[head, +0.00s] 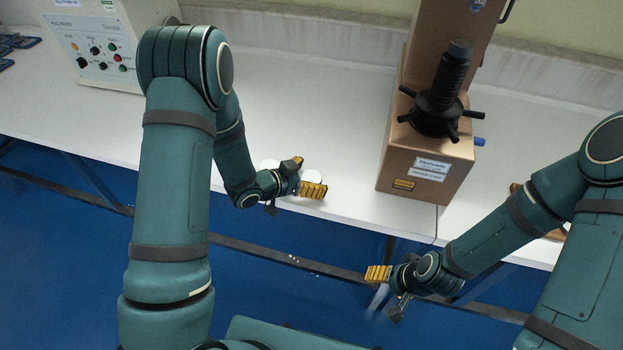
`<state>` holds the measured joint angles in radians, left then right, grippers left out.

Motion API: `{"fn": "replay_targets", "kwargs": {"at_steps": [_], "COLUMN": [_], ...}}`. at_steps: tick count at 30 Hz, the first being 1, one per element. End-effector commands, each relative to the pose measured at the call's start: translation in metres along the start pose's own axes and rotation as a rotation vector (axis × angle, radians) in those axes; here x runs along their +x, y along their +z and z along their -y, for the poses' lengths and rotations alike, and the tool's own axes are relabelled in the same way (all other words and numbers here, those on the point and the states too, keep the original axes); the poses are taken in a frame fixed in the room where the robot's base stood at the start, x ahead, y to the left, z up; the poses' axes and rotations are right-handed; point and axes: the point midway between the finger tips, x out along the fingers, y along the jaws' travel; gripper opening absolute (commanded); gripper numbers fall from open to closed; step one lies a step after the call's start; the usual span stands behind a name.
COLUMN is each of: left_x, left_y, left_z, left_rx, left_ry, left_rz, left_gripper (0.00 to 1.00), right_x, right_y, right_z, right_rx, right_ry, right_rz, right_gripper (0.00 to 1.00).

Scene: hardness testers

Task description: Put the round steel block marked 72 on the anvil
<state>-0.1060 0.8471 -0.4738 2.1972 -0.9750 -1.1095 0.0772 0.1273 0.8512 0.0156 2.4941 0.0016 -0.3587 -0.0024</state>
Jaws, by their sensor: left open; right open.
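Two pale round blocks lie on the white bench. One round block (268,164) shows just behind my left gripper, and the other round block (315,174) is partly hidden by its fingers. I cannot read a mark on either. My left gripper (304,177) is open, with yellow-padded fingers over or beside the right-hand block; I cannot tell the height or any contact. The brown hardness tester (425,165) carries a black spindle with a handwheel, and the anvil (459,48) is at its top, empty. My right gripper (377,284) is open and empty, in front of the bench edge.
A control box (98,45) with knobs and buttons stands at the back left. Dark blue items (14,42) lie at the far left. The handwheel's spokes (438,115) stick out around the spindle. The bench (330,110) is clear between box and tester.

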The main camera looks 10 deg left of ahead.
Motion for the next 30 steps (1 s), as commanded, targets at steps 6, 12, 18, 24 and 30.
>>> {"fn": "replay_targets", "kwargs": {"at_steps": [6, 12, 18, 24, 30], "left_x": [0.0, 0.0, -0.002, -0.01, -0.019], "left_y": [0.0, 0.0, -0.004, -0.022, -0.043], "left_z": [0.0, 0.0, 0.0, 0.001, 0.001], "left_rx": [0.0, 0.0, 0.0, 0.0, 0.0], "left_ry": [0.0, 0.0, -0.001, -0.002, -0.002], "left_rz": [0.0, 0.0, -0.002, -0.002, -0.003], "left_gripper": [0.3, 0.26, 0.25, 0.25, 0.25], "right_x": [0.0, 0.0, -0.003, -0.017, -0.031], "right_y": [0.0, 0.0, 0.0, -0.002, -0.003], "right_z": [0.0, 0.0, 0.001, 0.006, 0.012], "right_rx": [0.0, 0.0, 0.0, 0.0, 0.0], "right_ry": [0.0, 0.0, 0.0, 0.0, 0.0], "right_rz": [0.0, 0.0, 0.0, 0.0, 0.0], "right_gripper": [0.69, 0.69, 0.69, 0.69, 0.69]}}
